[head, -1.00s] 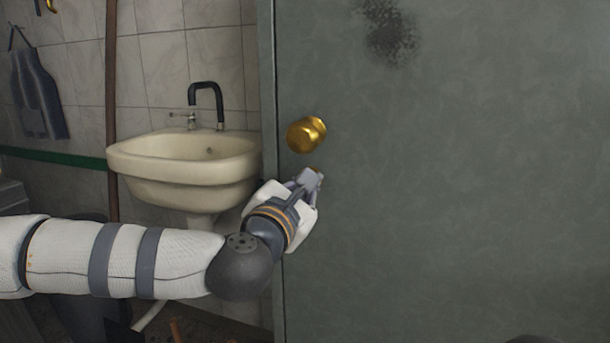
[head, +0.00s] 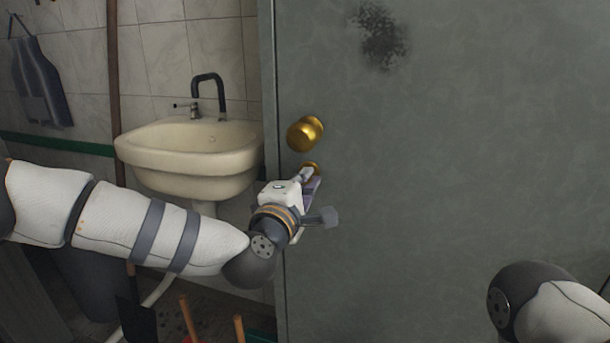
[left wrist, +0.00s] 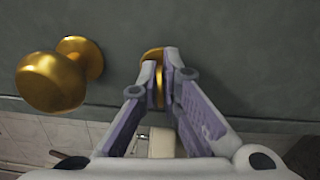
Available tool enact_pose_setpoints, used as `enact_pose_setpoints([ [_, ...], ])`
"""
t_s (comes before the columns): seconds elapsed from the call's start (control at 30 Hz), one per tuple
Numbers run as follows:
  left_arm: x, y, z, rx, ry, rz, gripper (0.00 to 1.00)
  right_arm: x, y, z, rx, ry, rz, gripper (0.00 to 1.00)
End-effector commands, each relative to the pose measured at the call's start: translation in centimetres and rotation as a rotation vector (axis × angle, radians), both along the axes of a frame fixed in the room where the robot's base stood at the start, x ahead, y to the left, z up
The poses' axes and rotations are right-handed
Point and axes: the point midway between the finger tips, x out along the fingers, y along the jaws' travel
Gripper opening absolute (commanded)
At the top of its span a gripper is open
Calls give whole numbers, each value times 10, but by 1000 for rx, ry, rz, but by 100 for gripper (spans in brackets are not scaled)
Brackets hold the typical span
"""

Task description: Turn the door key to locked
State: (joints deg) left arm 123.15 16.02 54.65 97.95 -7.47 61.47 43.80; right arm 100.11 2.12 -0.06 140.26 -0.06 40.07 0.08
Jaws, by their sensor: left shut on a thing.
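The brass door key (left wrist: 159,88) shows between my fingertips in the left wrist view, at its round brass plate on the grey-green door (head: 450,170). My left gripper (head: 308,177) is shut on the key, just below the round brass door knob (head: 304,134). In the left wrist view the gripper (left wrist: 161,75) has a finger on each side of the key, and the knob (left wrist: 55,80) is to the left, clear of the fingers. Most of the key is hidden by the gripper in the head view. My right gripper is out of view.
A cream sink (head: 190,160) with a black tap (head: 208,92) is on the tiled wall left of the door. A blue apron (head: 40,85) hangs at the far left. Wooden handles (head: 190,320) stand low near the sink. The door's right side is bare.

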Motion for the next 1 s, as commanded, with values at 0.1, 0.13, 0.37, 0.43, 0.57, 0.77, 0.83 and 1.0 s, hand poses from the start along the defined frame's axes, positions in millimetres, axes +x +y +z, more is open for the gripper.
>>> enact_pose_setpoints([
  [0.1, 0, 0, 4, 49, -21, 1, 0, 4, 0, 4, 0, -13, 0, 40],
  [0.13, 0, 0, 3, 58, -24, 1, 0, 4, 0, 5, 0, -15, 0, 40],
  [0.37, 0, 0, 2, 108, -38, 1, 0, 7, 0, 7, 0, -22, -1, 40],
  [0.43, 0, 0, 1, 114, -40, 1, 0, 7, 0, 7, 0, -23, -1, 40],
  [0.57, 0, 0, 0, 119, -41, 1, 0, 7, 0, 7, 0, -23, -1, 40],
  [0.77, 0, 0, 0, 119, -41, 1, 0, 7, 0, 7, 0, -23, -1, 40],
  [0.83, 0, 0, 0, 118, -40, 1, 0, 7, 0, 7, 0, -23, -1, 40],
  [1.0, 0, 0, 0, 119, -39, 1, 24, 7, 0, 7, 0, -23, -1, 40],
])
